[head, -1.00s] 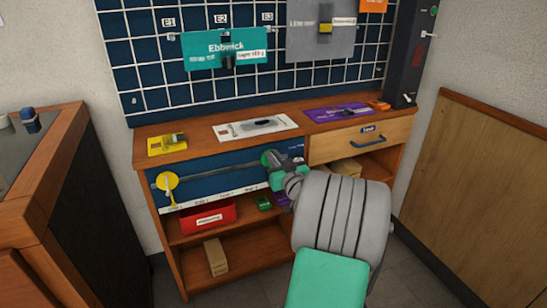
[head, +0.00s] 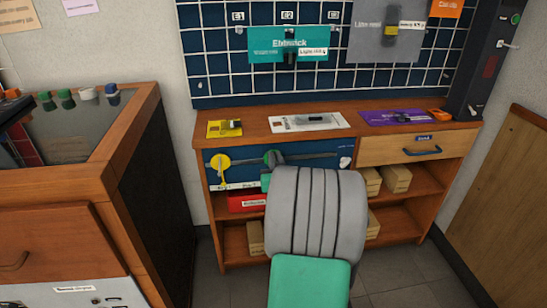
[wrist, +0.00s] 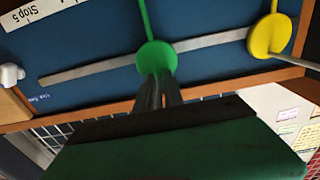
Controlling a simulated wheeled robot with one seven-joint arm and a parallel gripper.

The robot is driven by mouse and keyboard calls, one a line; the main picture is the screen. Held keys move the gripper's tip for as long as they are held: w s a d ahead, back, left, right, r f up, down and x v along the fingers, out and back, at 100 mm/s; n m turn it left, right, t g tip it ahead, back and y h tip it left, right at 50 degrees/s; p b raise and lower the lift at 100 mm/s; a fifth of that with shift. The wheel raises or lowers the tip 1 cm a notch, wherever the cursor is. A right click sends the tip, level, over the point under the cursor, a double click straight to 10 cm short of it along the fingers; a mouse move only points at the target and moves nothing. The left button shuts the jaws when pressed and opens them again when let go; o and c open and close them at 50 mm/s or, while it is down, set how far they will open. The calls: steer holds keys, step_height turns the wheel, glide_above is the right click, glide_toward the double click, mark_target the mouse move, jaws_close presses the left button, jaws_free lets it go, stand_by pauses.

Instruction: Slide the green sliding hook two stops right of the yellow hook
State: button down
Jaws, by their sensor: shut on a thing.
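The green sliding hook (head: 270,157) sits on a grey horizontal rail across a blue panel, right of the yellow hook (head: 219,161) with a clear gap between them. My gripper (wrist: 158,90) is shut on the green hook's round disc (wrist: 157,57); its dark fingers meet the disc's edge. The wrist view is upside down, so the yellow hook (wrist: 268,37) shows on the right there. A "Stop 5" label (wrist: 32,14) shows at its top left. In the head view my arm hides the gripper's tips and most stop labels.
The rail (head: 310,155) runs on to the right of the green hook, with a white piece (head: 346,161) near the panel's right end. A wooden cabinet (head: 60,190) stands at the left.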

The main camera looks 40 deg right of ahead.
steer(key=c, duration=1.4)
jaws_free()
steer(key=shift+c, duration=0.2)
steer(key=v, duration=0.7)
steer(key=shift+s+a, duration=0.25)
steer(key=shift+s, duration=0.1)
steer(key=shift+r, duration=0.1)
